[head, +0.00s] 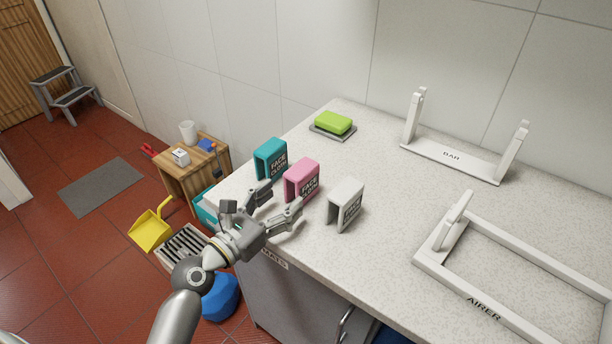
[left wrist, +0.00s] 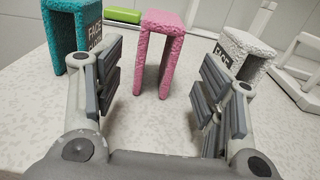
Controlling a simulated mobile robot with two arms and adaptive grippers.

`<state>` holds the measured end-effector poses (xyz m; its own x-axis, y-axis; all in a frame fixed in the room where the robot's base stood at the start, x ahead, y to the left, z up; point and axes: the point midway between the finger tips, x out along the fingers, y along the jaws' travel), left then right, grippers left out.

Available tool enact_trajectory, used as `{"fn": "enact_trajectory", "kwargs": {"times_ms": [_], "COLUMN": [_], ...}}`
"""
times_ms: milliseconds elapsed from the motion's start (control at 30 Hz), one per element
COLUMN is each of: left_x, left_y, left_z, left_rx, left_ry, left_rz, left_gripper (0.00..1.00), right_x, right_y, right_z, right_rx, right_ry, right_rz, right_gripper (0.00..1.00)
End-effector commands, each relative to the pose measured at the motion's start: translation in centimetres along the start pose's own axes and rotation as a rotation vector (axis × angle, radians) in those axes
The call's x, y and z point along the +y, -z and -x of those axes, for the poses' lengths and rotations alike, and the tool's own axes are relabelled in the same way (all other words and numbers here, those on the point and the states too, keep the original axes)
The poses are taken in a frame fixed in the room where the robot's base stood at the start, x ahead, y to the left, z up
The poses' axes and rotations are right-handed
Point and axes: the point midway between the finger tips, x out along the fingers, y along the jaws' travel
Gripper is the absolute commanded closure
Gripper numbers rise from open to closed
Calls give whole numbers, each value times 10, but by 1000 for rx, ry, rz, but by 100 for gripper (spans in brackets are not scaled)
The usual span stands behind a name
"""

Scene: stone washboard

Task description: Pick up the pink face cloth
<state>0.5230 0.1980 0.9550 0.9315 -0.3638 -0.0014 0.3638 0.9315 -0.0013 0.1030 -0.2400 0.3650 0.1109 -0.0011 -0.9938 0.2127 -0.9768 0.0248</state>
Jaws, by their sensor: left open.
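The pink face cloth (head: 302,178) stands upright, folded like an arch, on the speckled stone counter, between a teal cloth (head: 270,160) and a white cloth (head: 345,204). My left gripper (head: 279,207) is open and empty just in front of it, at the counter's front left edge. In the left wrist view the pink cloth (left wrist: 157,50) stands beyond and between the two spread fingers (left wrist: 165,95), with no contact visible. The teal cloth (left wrist: 72,35) is behind the left finger and the white cloth (left wrist: 241,55) behind the right finger. My right gripper is not in view.
A green soap bar (head: 333,122) lies on a grey dish behind the cloths. A white bar stand (head: 452,160) and a white airer frame (head: 480,303) occupy the right of the counter (head: 385,235). A wooden side table (head: 203,172) stands at left below the counter.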

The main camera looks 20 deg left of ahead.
Motion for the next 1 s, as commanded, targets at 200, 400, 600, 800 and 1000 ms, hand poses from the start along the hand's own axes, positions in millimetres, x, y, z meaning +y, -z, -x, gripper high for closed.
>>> {"fn": "enact_trajectory", "kwargs": {"times_ms": [200,400,600,800,1000], "left_x": [0,0,3,3,3], "left_y": [-1,-3,-7,-5,-5], "left_z": [-27,-40,-68,-83,-83], "left_rx": [-1,-1,-1,2,2], "left_ry": [1,1,1,0,0], "left_rz": [0,0,-1,-1,-1], "left_gripper": [36,36,36,36,36], "right_x": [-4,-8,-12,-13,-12], "right_y": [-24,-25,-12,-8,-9], "right_z": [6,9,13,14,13], "right_rx": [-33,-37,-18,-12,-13], "right_ry": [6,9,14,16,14], "right_rz": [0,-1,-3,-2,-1], "right_gripper": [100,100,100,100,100]}}
